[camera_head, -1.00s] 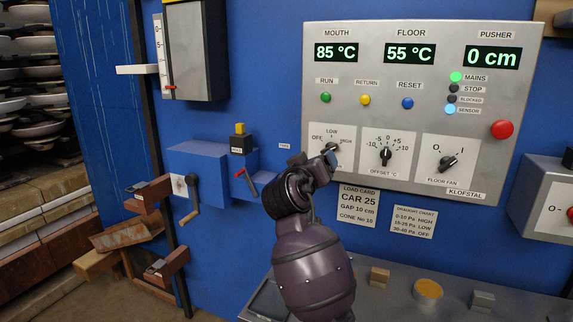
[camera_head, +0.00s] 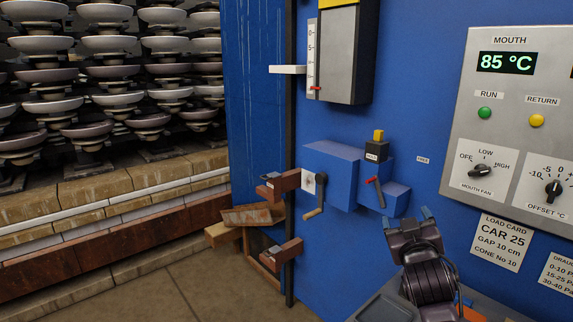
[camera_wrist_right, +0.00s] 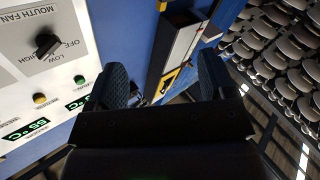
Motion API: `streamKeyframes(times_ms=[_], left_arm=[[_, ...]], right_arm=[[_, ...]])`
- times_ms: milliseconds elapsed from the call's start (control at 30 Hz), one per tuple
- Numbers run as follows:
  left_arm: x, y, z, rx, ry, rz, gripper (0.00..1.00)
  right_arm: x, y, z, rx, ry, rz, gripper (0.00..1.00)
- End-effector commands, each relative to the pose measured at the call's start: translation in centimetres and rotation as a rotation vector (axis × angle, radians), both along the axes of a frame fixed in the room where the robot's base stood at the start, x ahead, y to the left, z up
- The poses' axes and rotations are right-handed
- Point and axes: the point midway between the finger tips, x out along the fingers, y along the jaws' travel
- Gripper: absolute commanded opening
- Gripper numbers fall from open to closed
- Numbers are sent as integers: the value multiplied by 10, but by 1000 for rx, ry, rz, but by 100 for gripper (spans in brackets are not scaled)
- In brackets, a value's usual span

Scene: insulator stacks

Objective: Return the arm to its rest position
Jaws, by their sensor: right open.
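My right gripper (camera_head: 408,222) is in the lower right of the head view, in front of the blue wall and left of the load card. Its two fingers are apart with nothing between them. In the right wrist view the open fingers (camera_wrist_right: 165,85) frame the blue wall, with the control panel (camera_wrist_right: 40,75) on the left. The mouth fan knob (camera_head: 481,171) is above and to the right of the gripper in the head view, and no finger touches it. My left gripper is in neither view.
A blue box with a crank (camera_head: 320,190) and a small red lever (camera_head: 375,190) are on the wall left of the gripper. Brown brackets (camera_head: 280,185) stick out near the black post. Stacked insulators (camera_head: 110,80) fill the left. Below the gripper is a grey shelf (camera_head: 384,306).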

Motion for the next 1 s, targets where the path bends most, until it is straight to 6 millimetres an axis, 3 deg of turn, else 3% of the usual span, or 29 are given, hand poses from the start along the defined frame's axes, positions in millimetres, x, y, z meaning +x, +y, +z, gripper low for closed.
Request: streamKeyframes(times_ms=[33,100,267,500,800,1000], left_arm=[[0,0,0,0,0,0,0],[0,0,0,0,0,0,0],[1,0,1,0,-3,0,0],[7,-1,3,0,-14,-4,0],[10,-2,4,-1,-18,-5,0],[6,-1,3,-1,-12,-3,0]], right_arm=[[-10,1,-26,17,26,32,77],[-24,5,-57,48,52,76,77],[-63,8,-125,128,129,146,77],[-140,5,-218,243,271,180,77],[-253,-5,-315,330,504,131,77],[-318,-14,-353,344,624,84,77]])
